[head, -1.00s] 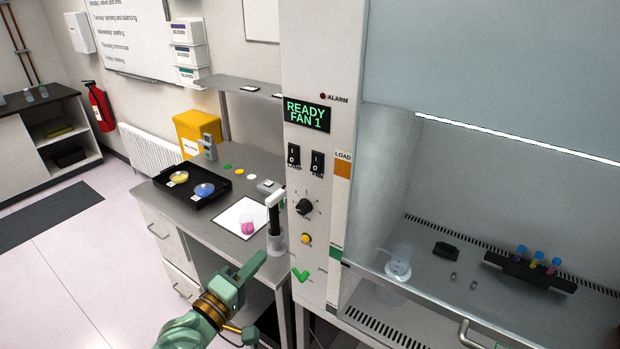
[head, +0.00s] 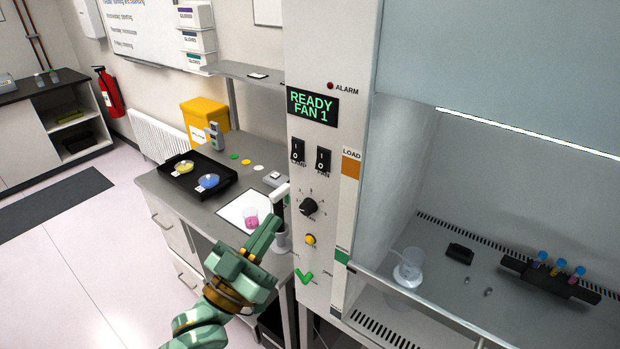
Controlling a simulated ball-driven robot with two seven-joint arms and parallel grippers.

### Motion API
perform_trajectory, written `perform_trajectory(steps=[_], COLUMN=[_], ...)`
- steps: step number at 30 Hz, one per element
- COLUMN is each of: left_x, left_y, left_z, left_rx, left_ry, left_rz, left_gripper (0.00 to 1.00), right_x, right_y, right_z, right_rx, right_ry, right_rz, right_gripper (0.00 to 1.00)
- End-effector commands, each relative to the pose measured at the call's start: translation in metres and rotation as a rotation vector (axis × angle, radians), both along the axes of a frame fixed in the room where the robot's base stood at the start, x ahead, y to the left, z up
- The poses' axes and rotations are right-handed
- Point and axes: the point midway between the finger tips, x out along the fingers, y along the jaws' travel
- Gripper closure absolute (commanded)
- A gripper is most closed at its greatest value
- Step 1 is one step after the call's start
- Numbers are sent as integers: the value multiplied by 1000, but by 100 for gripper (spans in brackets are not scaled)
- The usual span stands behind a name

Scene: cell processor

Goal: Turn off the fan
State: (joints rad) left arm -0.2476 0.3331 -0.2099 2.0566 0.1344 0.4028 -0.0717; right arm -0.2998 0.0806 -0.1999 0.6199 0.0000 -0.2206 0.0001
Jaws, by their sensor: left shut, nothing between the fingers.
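The fan switch (head: 323,161) is a black rocker on the white control panel (head: 325,257), the right one of two. The left rocker (head: 297,151) is beside it. The display (head: 312,105) above them reads "READY FAN 1" in green. My left gripper (head: 274,226) is shut and empty. It points up and right, left of the panel and below the switches, apart from them. It partly hides a white upright tool on the bench.
A black knob (head: 309,206) and a yellow button (head: 310,240) sit below the switches. The hood (head: 400,222) opens at right, with a tube rack (head: 549,280) inside. A bench (head: 190,205) with a black tray (head: 196,184) stands at left.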

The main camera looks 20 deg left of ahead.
Motion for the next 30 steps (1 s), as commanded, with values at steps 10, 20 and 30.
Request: perform_trajectory(steps=[10,20,30], left_x=[55,103,113], left_y=[-20,-37,-41], left_z=[38,39,34], left_rx=[-3,-2,-2], left_ry=[-3,1,1], left_rz=[-1,-1,-1], left_gripper=[100,100,100], right_x=[2,1,0], right_y=[0,0,0], right_z=[27,37,38], right_rx=[1,1,0], right_ry=[-5,-3,-1], right_rz=[0,0,0], right_gripper=[64,64,64])
